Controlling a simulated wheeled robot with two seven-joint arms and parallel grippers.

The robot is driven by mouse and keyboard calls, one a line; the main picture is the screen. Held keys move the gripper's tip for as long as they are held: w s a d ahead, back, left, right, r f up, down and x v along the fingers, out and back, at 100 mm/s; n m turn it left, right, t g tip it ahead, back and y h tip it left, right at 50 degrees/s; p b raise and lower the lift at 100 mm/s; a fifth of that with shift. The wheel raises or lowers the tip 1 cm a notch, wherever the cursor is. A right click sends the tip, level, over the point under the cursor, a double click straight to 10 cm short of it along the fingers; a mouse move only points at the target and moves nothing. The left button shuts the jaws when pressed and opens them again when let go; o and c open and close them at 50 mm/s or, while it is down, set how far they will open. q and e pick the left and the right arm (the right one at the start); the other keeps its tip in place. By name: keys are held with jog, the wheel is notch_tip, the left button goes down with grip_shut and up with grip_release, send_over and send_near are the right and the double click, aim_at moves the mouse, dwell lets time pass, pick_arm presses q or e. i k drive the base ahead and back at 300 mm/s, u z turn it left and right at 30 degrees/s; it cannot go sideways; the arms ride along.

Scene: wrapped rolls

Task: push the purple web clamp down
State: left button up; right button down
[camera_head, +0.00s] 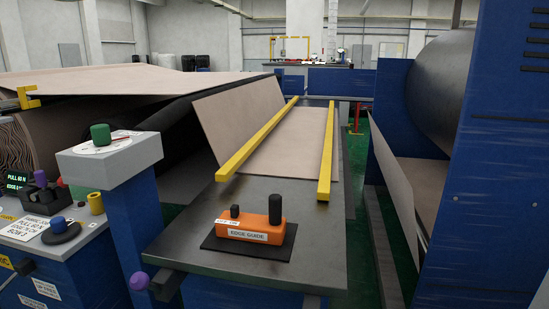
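Two purple parts show in the head view, and I cannot tell from any label which belongs to the web clamp. A purple ball knob (139,281) sits at the front left corner of the metal table (325,255), beside a dark bar end. A purple upright knob (40,178) stands on a black block (43,199) on the blue console at the left. Neither of my grippers is in view, and nothing touches either purple part.
An orange edge guide (255,225) sits on a black pad on the table. Two yellow rails (327,150) run back beside the tan web (302,140). A grey pedestal with a green knob (100,134) stands at left. A blue machine frame (490,150) closes the right.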

aim_at(139, 280)
jog(key=k, duration=1)
jog(key=u, duration=1.15)
jog(key=i, duration=1.25)
jog(key=z, duration=1.5)
